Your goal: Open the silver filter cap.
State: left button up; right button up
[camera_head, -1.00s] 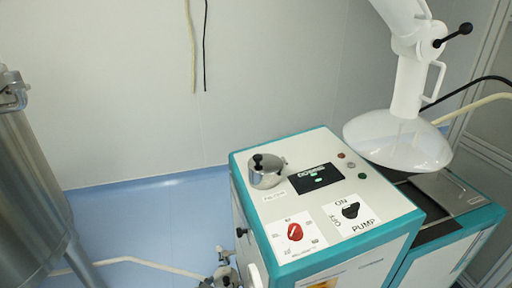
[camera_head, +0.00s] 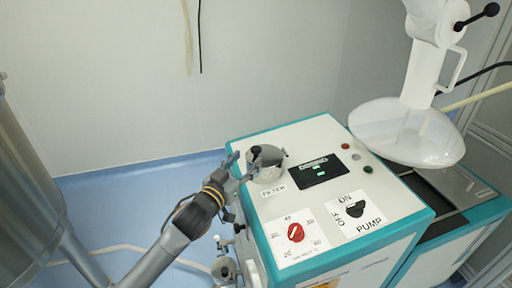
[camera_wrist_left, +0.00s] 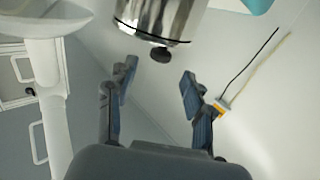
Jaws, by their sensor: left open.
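The silver filter cap (camera_head: 272,162) is a short metal cylinder with a black knob, on the back left of the white and teal machine top beside the label "FILTER". It looks closed. My left gripper (camera_head: 244,168) is open at the cap's left side, partly in front of it in the head view. In the left wrist view, the shiny cap (camera_wrist_left: 158,18) and its black knob (camera_wrist_left: 161,54) show beyond the two spread fingers (camera_wrist_left: 157,78), with nothing between the fingertips. Whether a finger touches the cap cannot be told. My right gripper is not in view.
A display (camera_head: 317,170), a red dial (camera_head: 296,232) and a black pump switch (camera_head: 355,209) are on the machine top. A white hood (camera_head: 408,132) hangs at the right. A steel tank (camera_head: 25,200) stands at the left. Blue floor lies between tank and machine.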

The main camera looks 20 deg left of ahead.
aim_at(254, 152)
pick_arm(q)
jog(key=w, duration=0.3)
jog(key=w+d, duration=0.1)
jog(key=w, duration=0.3)
jog(key=shift+d, duration=0.15)
jog(key=shift+s, duration=0.1)
grip_shut()
